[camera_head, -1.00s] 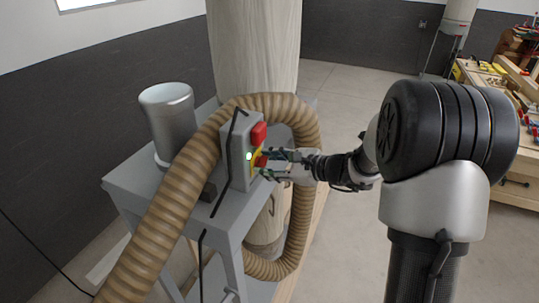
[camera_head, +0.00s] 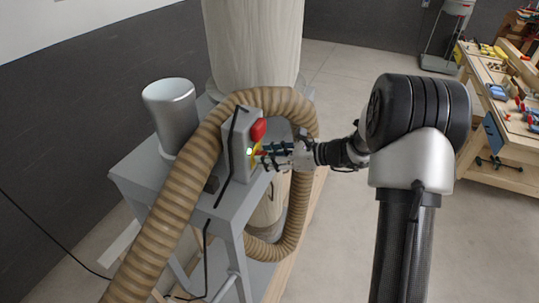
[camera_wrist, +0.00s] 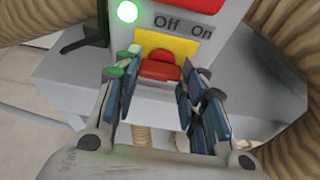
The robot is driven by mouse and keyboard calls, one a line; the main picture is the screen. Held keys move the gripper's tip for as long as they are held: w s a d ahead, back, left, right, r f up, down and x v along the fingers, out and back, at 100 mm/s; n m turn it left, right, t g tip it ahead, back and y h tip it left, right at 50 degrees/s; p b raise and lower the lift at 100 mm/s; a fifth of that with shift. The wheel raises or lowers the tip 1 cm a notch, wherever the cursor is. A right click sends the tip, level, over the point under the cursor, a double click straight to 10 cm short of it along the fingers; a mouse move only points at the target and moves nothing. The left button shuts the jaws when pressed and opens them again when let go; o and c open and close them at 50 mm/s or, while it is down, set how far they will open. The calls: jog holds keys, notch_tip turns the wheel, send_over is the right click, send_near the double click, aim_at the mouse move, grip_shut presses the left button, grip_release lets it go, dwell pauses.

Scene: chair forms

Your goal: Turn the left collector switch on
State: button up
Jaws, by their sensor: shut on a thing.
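The collector's switch box (camera_head: 240,145) is a grey upright box on the grey stand. It carries a big red paddle (camera_head: 258,129), a lit green lamp (camera_head: 250,152) and a yellow plate (camera_head: 257,147). In the wrist view the lamp (camera_wrist: 127,12) glows green, and "Off" and "On" are printed above the yellow plate (camera_wrist: 166,44). A small red switch (camera_wrist: 160,69) stands on the plate between my fingertips. My gripper (camera_head: 266,157) reaches in from the right and is shut on this switch (camera_wrist: 160,69). Its fingers partly hide the switch in the head view.
A ribbed tan hose (camera_head: 185,185) loops around the box on both sides, close to my gripper. A silver motor (camera_head: 172,113) and a pale collector bag (camera_head: 252,45) stand behind. A workbench (camera_head: 500,165) is at the right; the floor between is open.

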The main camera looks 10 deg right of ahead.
jog(key=o, duration=1.1)
jog(key=shift+c, duration=0.2)
jog(key=v, duration=1.2)
